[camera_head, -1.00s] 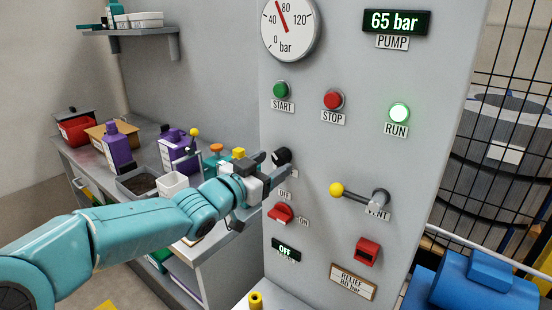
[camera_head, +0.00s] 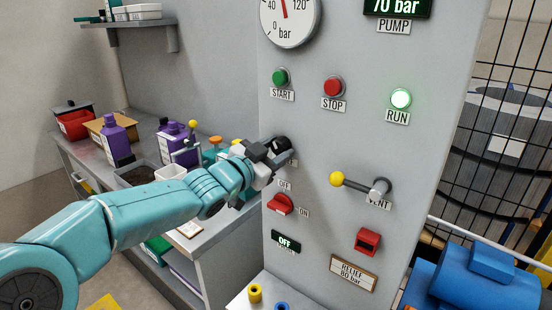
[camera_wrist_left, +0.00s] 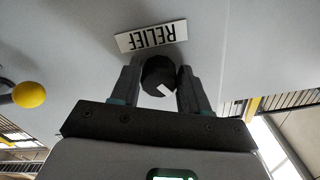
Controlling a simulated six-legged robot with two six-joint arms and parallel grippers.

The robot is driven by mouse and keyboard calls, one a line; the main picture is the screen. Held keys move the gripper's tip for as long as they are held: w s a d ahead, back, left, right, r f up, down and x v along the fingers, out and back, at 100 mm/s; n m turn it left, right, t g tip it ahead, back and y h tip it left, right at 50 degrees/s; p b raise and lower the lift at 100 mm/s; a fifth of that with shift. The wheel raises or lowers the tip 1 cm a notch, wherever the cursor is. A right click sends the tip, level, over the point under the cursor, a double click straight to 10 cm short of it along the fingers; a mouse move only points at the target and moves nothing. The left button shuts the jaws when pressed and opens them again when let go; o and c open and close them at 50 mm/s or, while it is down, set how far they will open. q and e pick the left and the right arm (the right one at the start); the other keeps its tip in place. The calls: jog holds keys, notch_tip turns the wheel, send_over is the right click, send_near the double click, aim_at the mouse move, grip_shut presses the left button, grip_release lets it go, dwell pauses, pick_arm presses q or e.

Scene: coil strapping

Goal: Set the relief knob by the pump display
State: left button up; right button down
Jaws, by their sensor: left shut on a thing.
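In the head view the left gripper (camera_head: 278,152) covers much of the knob. The pump display (camera_head: 397,7) is cut by the top edge and reads 70 bar. A plate (camera_head: 353,273) low on the panel reads RELIEF 80 bar. My right gripper is out of view.
The vent lever (camera_head: 358,185) with its yellow ball stands out from the panel right of my gripper. A red switch (camera_head: 281,204) sits below it. The green RUN lamp (camera_head: 400,98) glows. A bench (camera_head: 215,235) with bottles and bins lies left of the panel.

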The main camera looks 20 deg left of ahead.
pick_arm(q)
jog(key=shift+f+m, duration=0.2)
jog(key=shift+m, duration=0.6)
jog(key=shift+r+m, duration=0.2)
jog(key=shift+m, duration=0.3)
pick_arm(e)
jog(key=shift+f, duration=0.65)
pick_arm(q)
jog(key=o, duration=1)
jog(key=shift+c, duration=0.2)
jog(key=shift+s+a, duration=0.15)
jog(key=shift+s, duration=0.1)
jog(key=b+v, duration=0.1)
jog(key=v, duration=1.4)
jog(key=shift+s, duration=0.4)
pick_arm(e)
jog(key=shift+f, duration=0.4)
